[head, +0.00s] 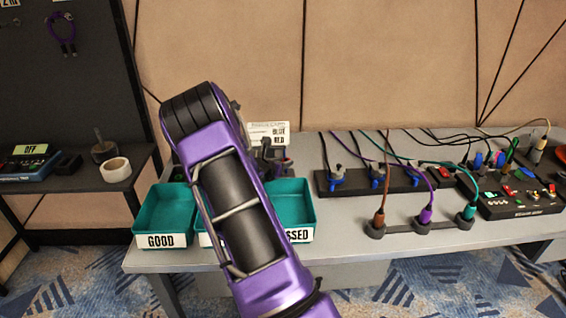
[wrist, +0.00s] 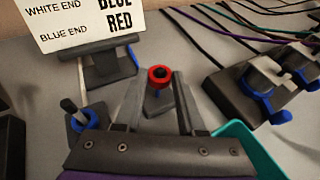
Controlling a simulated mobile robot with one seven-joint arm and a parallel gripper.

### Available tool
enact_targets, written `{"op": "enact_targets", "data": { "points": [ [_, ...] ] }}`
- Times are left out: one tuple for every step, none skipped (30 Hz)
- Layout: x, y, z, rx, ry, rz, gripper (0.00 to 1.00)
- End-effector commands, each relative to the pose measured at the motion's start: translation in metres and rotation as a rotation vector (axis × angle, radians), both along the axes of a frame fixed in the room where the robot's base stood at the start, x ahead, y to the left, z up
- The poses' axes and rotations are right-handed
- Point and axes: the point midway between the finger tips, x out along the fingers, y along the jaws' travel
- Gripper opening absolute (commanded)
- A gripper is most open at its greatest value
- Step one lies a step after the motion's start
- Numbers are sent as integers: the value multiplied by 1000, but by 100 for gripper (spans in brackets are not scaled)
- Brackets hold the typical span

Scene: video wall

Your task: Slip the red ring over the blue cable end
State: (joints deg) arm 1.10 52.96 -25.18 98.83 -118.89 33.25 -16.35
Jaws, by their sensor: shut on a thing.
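The red ring (wrist: 159,76) is between the tips of my gripper (wrist: 160,80) in the wrist view, one finger on each side. My gripper is shut on the ring.
A sign card (wrist: 85,22) stands behind, reading white end blue, blue end red. Teal bins (head: 163,213) flank my arm. A power strip (head: 400,182) with several cables is at right.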

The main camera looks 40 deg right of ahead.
Motion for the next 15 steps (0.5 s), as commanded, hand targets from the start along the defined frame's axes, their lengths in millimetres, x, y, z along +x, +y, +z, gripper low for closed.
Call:
{"op": "enact_targets", "data": {
  "points": [
    [0, 0, -1, 0, 0, 0, 0],
    [0, 0, 0, 0, 0, 0, 0],
    [0, 0, 0, 0, 0, 0, 0],
    [0, 0, 0, 0, 0, 0, 0],
    [0, 0, 0, 0, 0, 0, 0],
    [0, 0, 0, 0, 0, 0, 0],
    [0, 0, 0, 0, 0, 0, 0],
    [0, 0, 0, 0, 0, 0, 0],
    [0, 0, 0, 0, 0, 0, 0],
    [0, 0, 0, 0, 0, 0, 42],
    [0, 0, 0, 0, 0, 0, 48],
    [0, 0, 0, 0, 0, 0, 55],
    [0, 0, 0, 0, 0, 0, 60],
    [0, 0, 0, 0, 0, 0, 66],
    [0, 0, 0, 0, 0, 0, 73]
  ]
}}
